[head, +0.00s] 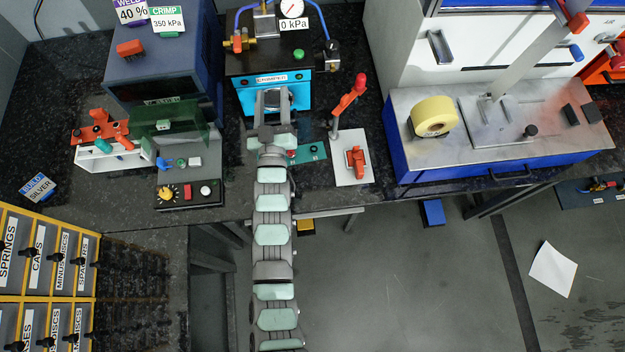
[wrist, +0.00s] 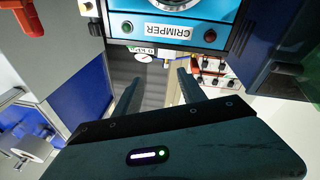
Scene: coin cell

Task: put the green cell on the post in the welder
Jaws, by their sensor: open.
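My gripper (head: 272,97) is open, in front of the turquoise crimper (head: 300,97). In the wrist view my gripper's fingers (wrist: 160,88) stand apart with nothing seen between them, and the crimper's panel (wrist: 170,30) is beyond them. The welder appears to be the dark blue cabinet (head: 158,62) at upper left, with a "WELD 40 %" sign (head: 131,11) on top. A green see-through shield (head: 172,122) is at its front. Small green and blue parts (head: 182,162) sit on a grey block below the shield. I cannot make out the green cell or the post for certain.
A white stand with orange parts (head: 100,135) is left of the shield. A red-handled lever (head: 350,97) and a white plate with an orange piece (head: 355,160) stand right of my arm.

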